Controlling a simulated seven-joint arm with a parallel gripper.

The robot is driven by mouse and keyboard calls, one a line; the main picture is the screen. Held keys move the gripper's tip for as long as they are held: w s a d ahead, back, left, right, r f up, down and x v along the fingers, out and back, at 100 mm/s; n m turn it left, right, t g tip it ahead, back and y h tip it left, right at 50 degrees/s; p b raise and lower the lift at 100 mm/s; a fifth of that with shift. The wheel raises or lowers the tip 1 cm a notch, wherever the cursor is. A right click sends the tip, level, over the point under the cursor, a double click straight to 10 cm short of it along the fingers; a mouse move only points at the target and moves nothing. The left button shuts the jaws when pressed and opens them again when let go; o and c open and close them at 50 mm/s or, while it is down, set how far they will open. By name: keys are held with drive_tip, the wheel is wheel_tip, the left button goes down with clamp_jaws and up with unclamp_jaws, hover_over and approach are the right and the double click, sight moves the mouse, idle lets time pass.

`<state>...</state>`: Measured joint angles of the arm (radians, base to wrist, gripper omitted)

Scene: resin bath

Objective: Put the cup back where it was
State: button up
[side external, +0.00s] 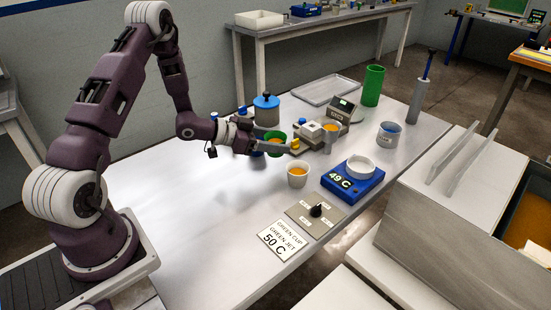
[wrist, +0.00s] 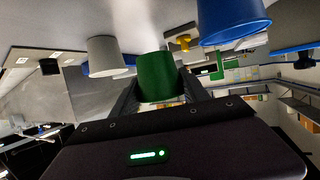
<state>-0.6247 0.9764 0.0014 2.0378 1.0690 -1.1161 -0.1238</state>
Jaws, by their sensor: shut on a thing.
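My gripper (side external: 287,147) is shut on a green cup (side external: 276,137) with orange liquid inside, over the middle of the white table. In the wrist view the green cup (wrist: 160,80) sits between the two fingers (wrist: 160,92). I cannot tell exactly how high it is above the table. A white cup (side external: 297,181) with orange liquid stands just in front of the gripper; it also shows in the wrist view (wrist: 105,56). A blue cup (wrist: 233,22) is close by in the wrist view, and mostly hidden behind the gripper in the side view.
A blue hot plate (side external: 345,187) reading 49 C bears a white dish (side external: 361,165). A knob panel (side external: 305,218) and a sign (side external: 280,241) reading "GREEN CUP GREEN JET 50 C" lie in front. A blue-lidded pot (side external: 266,115) and a small machine (side external: 311,134) stand behind. The table's left is clear.

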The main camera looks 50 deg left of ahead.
sight(275, 155)
wheel_tip(275, 155, down, 5)
drive_tip(key=shift+r, duration=0.1)
drive_tip(key=o, duration=1.2)
